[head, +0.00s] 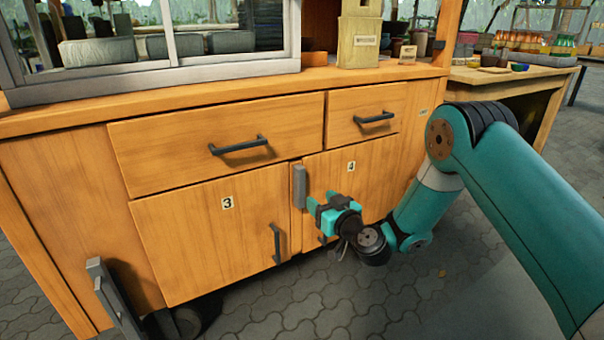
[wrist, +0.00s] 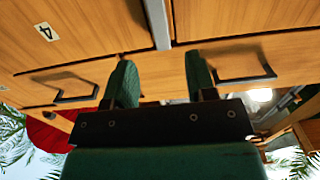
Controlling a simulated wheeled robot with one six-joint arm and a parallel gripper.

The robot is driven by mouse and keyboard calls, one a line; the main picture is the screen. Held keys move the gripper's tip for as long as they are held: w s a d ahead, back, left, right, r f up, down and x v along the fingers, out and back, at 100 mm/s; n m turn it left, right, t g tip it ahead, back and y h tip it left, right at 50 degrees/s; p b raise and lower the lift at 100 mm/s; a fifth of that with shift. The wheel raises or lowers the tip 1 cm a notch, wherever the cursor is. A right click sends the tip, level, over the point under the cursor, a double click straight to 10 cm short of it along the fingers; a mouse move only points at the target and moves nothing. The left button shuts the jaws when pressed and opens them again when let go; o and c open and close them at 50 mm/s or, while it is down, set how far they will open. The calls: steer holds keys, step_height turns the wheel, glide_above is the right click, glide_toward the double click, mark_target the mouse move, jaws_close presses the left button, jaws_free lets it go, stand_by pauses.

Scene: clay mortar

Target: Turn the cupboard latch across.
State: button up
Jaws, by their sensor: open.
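The cupboard latch (head: 299,186) is a grey upright bar at the seam between cupboard door 3 (head: 195,235) and cupboard door 4 (head: 372,172). In the wrist view, which is turned upside down, the latch (wrist: 157,20) is a grey bar at the top centre. My gripper (head: 318,208) is open, just right of the latch's lower part in the head view. In the wrist view my gripper (wrist: 160,75) has its two green fingers spread, with no object between them. The latch there lies above the fingertips, between them in width. I cannot tell whether they touch.
Drawer handles (head: 240,146) (head: 374,118) stick out above the doors. A dark door handle (head: 277,243) is on door 3, below and left of the latch. The counter top holds a box (head: 359,42) and pots. Paved floor (head: 330,295) is open in front.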

mark_target(302, 183)
steer(key=x, duration=0.8)
steer(key=shift+w+a+f+p, duration=0.1)
steer(key=shift+w+a+p, duration=0.05)
steer(key=shift+w+p, duration=0.2)
steer(key=shift+w+a, duration=0.25)
steer(key=shift+w, duration=0.45)
steer(key=c, duration=0.9)
